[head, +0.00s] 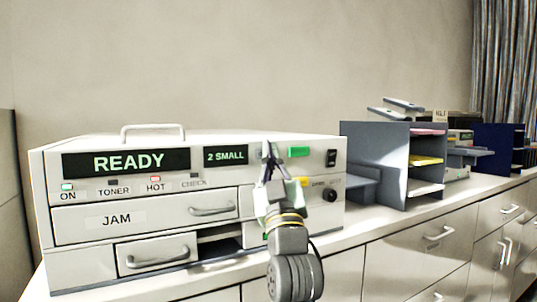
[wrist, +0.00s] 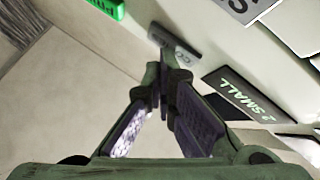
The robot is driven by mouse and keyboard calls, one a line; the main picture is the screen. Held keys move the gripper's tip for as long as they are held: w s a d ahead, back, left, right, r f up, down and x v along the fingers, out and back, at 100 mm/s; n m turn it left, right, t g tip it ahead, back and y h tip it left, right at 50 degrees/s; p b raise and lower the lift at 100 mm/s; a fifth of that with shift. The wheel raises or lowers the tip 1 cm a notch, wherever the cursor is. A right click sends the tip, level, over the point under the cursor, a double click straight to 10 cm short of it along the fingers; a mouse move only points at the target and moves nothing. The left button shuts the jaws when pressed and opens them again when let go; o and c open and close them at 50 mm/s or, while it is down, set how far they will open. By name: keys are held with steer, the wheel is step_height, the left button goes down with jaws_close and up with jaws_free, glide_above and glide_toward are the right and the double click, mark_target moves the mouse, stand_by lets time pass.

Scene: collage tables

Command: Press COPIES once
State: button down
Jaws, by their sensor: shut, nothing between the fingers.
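The copier (head: 90,250) is a cream machine with a READY display (head: 127,163) and a small display reading "2 SMALL" (head: 226,156), which also shows in the wrist view (wrist: 252,95). A dark grey bar-shaped button (wrist: 172,40) sits beside a partly hidden label starting "CO" (wrist: 186,56), between the small display and the green button (head: 299,152). My gripper (head: 268,150) is shut and empty in front of that spot, hiding the button in the head view. In the wrist view its fingertips (wrist: 164,72) are close beside the label; contact cannot be told.
Right of the green button is a black switch (head: 331,157), with a yellow button (head: 303,182) and a dark knob (head: 329,194) below. The ON lamp (head: 68,187) and HOT lamp (head: 155,187) glow. A grey paper sorter (head: 375,150) stands right of the copier on the counter.

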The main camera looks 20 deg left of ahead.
steer(key=shift+s+d, duration=0.5)
steer(key=shift+d, duration=0.1)
steer(key=shift+d, duration=0.1)
steer(key=shift+s+d, duration=0.75)
steer(key=shift+d, duration=0.2)
steer(key=shift+s+d, duration=0.75)
steer(key=shift+d, duration=0.15)
